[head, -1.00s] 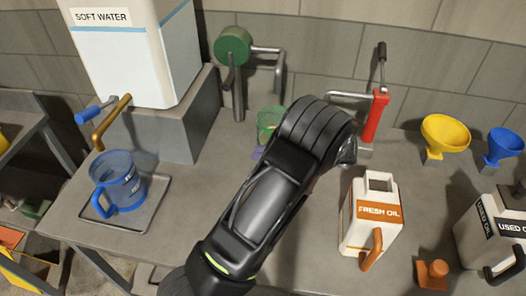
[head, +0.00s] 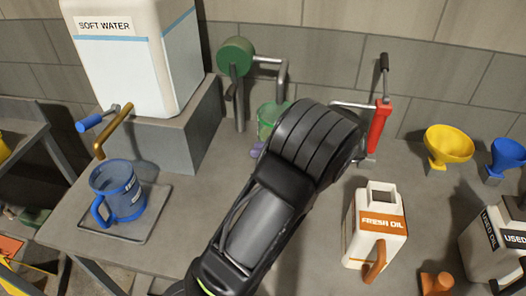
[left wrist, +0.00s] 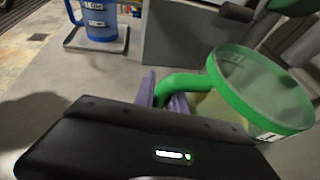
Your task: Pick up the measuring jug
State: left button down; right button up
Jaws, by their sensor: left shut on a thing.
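A see-through jug with a green rim and green handle (head: 268,121) is at the back of the bench, partly hidden behind my left arm. In the left wrist view it (left wrist: 262,90) is close by on the right. My left gripper (head: 257,150) has purple fingers, mostly hidden by the wrist in the head view. In the left wrist view the fingers (left wrist: 163,98) are shut on the jug's green handle. I cannot tell whether the jug's base touches the bench. A blue jug (head: 121,190) stands on a tray at the left. My right gripper is not in view.
The tray (head: 150,228) lies below the brass tap of the soft water tank (head: 130,65). A green pump (head: 237,57) and a red pump (head: 377,130) stand at the back. A fresh oil can (head: 375,225), a used oil can (head: 492,240) and yellow (head: 449,145) and blue funnels (head: 508,155) are at the right.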

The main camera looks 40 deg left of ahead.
pick_arm(q)
jog(key=s+d, duration=0.4)
jog(key=s, duration=0.4)
jog(key=s+d, duration=0.5)
jog(key=s, duration=0.3)
jog(key=shift+p, duration=0.3)
jog(key=shift+s, duration=0.15)
dwell(0.8)
